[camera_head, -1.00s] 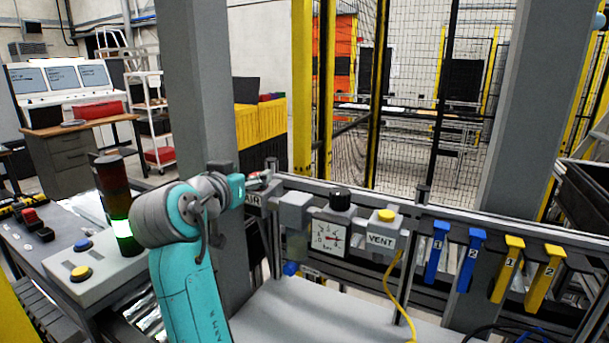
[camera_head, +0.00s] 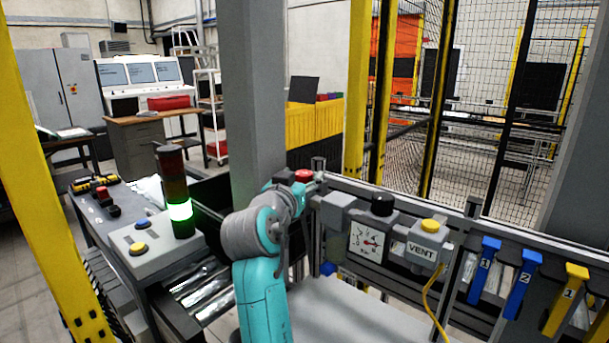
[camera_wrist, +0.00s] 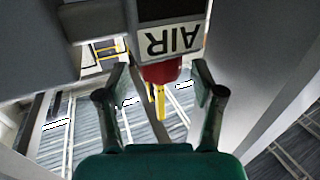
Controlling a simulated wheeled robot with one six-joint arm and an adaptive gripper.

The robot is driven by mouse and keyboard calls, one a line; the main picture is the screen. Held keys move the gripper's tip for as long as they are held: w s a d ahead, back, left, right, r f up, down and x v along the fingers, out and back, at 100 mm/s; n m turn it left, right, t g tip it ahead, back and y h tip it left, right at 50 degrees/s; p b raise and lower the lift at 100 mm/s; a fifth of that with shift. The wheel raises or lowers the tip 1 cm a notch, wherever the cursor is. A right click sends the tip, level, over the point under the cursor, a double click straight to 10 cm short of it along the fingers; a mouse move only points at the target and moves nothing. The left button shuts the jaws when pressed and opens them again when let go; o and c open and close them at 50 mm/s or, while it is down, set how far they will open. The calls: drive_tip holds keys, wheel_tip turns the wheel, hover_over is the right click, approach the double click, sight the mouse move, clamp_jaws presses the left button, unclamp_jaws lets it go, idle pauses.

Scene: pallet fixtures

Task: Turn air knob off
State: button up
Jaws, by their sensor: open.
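The red air knob (camera_wrist: 162,72) sticks out of a dark block whose white label (camera_wrist: 170,42) reads AIR, upside down in the wrist view. My gripper (camera_wrist: 160,80) is open, with one finger on each side of the knob and a visible gap to both. Whether the fingertips reach past the knob is hard to tell. In the head view the red knob (camera_head: 303,175) shows just above the end of my arm, at the left end of the fixture rail. My wrist hides the AIR label and most of my gripper there.
Right of the knob are a grey box (camera_head: 337,210), a pressure gauge (camera_head: 369,241) with a black knob (camera_head: 382,205), and a VENT box (camera_head: 421,250) with a yellow button. Blue (camera_head: 484,262) and yellow tags hang farther right. A grey post (camera_head: 256,100) stands close behind my arm.

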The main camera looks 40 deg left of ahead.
drive_tip(key=shift+x, duration=1.05)
drive_tip(key=c, duration=1.2)
drive_tip(key=shift+o, duration=0.2)
drive_tip(key=shift+a+m+t+h, duration=0.1)
drive_tip(key=shift+m+t+h, duration=0.3)
drive_tip(key=shift+m+h, duration=1.9)
drive_tip(key=shift+h, duration=1.3)
drive_tip(key=o, duration=1.2)
drive_tip(key=shift+c, duration=0.2)
